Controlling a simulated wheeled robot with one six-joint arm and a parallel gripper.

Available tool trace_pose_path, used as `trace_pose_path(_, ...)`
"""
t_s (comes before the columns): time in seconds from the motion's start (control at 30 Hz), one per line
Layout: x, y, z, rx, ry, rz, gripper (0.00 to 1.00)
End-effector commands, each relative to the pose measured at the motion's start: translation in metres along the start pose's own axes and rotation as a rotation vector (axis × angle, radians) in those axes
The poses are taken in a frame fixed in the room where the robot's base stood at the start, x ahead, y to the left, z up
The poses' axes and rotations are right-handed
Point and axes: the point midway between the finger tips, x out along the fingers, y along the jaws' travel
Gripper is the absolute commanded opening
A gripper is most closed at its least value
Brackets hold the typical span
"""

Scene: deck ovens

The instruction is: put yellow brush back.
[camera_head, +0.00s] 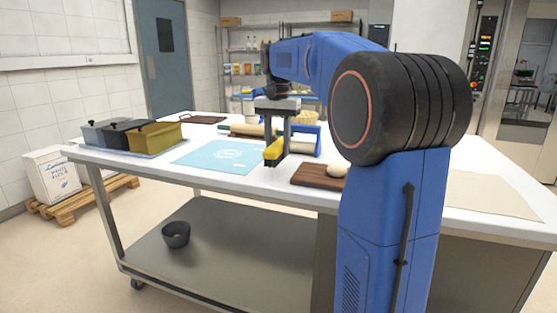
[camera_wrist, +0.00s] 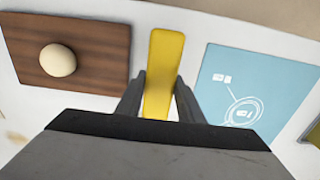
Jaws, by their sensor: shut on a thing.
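The yellow brush (camera_head: 274,152) is in my gripper (camera_head: 278,140), over the table between the blue mat and the brown board. In the wrist view the brush (camera_wrist: 163,75) stands out lengthwise between the two fingers of my gripper (camera_wrist: 158,98). The fingers are shut on it. Its part nearest the palm is hidden by the gripper body. I cannot tell whether the brush touches the table.
The light blue mat (camera_head: 217,157) lies left of the brush. A brown board (camera_head: 318,179) with a pale dough ball (camera_head: 337,170) lies to the right. A rolling pin (camera_head: 247,130) and a blue-framed item (camera_head: 307,130) are behind. Several lidded bins, one yellow (camera_head: 155,137), stand at the left.

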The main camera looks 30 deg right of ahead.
Motion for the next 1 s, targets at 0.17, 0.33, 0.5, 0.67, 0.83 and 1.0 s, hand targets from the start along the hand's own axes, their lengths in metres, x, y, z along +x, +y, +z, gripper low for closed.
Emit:
trace_pose_path(0.17,0.015,0.0,0.0,0.0,-0.001,0.001,0.13)
trace_pose_path(0.33,0.037,0.0,0.0,0.0,0.0,0.0,0.13)
trace_pose_path(0.5,0.042,0.0,0.0,0.0,0.001,-0.001,0.13)
trace_pose_path(0.67,0.042,0.0,0.0,0.0,0.001,0.0,0.13)
trace_pose_path(0.83,0.044,0.0,0.0,0.0,0.001,0.0,0.51)
trace_pose_path(1.0,0.044,0.0,0.0,0.0,0.0,0.0,0.53)
